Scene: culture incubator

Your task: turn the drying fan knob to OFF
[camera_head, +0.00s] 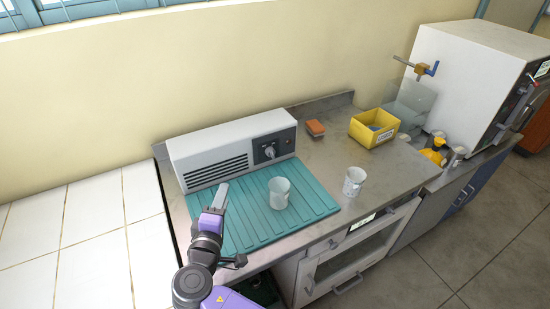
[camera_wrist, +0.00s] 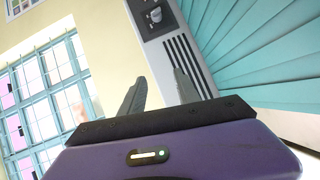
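The drying fan is a white box (camera_head: 215,146) with a dark slatted vent, standing at the back of the teal ribbed mat. Its knob (camera_head: 270,151) is a light grey handle on a dark panel at the box's right end. In the wrist view the knob (camera_wrist: 155,16) shows near the top edge; its setting is too small to read. My gripper (camera_head: 221,193) is in front of the vent's left part, left of the knob and apart from it. In the wrist view its two fingers (camera_wrist: 158,84) are spread with nothing between them.
A translucent cup (camera_head: 279,193) stands on the teal mat (camera_head: 245,228), in front of the knob. A white incubator (camera_head: 465,75) stands at far right.

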